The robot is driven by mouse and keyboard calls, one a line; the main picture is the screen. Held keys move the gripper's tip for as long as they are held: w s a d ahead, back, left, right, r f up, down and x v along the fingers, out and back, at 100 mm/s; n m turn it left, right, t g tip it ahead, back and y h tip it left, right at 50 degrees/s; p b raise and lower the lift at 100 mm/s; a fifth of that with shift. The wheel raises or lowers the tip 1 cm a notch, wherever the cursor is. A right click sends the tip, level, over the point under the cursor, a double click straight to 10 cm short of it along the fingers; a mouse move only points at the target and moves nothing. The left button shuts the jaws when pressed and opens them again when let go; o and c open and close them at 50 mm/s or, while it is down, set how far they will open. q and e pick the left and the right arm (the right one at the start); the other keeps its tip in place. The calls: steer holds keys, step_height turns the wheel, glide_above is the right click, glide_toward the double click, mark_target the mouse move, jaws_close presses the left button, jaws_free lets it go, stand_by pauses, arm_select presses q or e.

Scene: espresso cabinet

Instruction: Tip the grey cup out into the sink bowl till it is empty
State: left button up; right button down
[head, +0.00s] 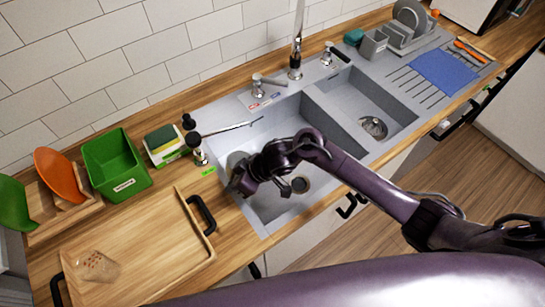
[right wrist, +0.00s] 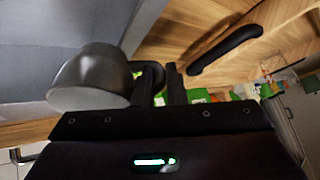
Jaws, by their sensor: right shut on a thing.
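The grey cup (right wrist: 92,78) is beside the fingertips of my right gripper (right wrist: 160,85) in the right wrist view. The gripper is shut on it at its handle side. In the head view my right gripper (head: 240,184) is over the left edge of the near sink bowl (head: 270,135). The grey cup (head: 236,160) shows there only partly, behind the gripper. The cup looks tilted; its inside is not visible, so I cannot tell what it holds. A round drain (head: 300,185) lies in the bowl floor. My left gripper is out of view.
A wooden tray (head: 150,235) with black handles and a clear patterned glass (head: 96,266) is left of the sink. A green bin (head: 115,163) and a sponge box (head: 165,147) stand behind. The faucet (head: 296,50) rises at the back. A second bowl (head: 365,105) is to the right.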

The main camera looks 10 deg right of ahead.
steer(key=shift+s+a+r+h, duration=0.1)
steer(key=shift+a+r+h, duration=0.05)
steer(key=shift+a+h, duration=0.85)
steer(key=shift+s+a+f+h, duration=0.1)
steer(key=shift+a+f+h, duration=0.65)
steer(key=shift+h, duration=0.15)
